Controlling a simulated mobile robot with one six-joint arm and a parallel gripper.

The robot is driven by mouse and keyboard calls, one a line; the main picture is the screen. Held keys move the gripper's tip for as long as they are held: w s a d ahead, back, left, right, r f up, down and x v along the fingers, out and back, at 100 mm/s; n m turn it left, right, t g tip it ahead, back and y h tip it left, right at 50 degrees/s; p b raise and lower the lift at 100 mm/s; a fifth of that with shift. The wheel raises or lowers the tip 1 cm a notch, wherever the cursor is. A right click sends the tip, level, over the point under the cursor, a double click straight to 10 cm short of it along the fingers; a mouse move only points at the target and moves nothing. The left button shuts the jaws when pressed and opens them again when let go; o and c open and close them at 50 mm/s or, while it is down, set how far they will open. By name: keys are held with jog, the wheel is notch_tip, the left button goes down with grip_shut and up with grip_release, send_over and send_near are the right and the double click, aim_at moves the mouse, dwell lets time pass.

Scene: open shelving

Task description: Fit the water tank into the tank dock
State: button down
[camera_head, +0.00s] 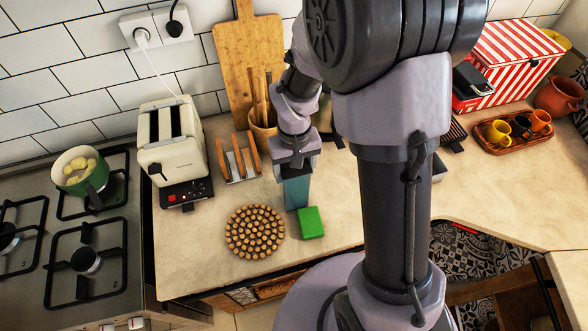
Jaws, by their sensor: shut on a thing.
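My gripper (297,165) is over the counter, just right of the toast rack, pointing down. It is shut on a blue-teal box-like thing, which looks like the water tank (297,192). The tank hangs upright below the jaws, behind the green sponge; I cannot tell whether its bottom touches the counter. I cannot make out the tank dock. My arm covers much of the middle of the counter, where parts of a dark and grey appliance (453,136) show at its right edge.
Near the tank are a round cork trivet (255,231), a green sponge (311,222), a toast rack (240,166) and a cream toaster (172,142). A hob with a green pot (83,176) is at left. A tray with cups (512,132) is at right. The right counter front is clear.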

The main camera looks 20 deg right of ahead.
jog(key=shift+s+f, duration=0.1)
jog(key=shift+c, duration=1.2)
grip_release()
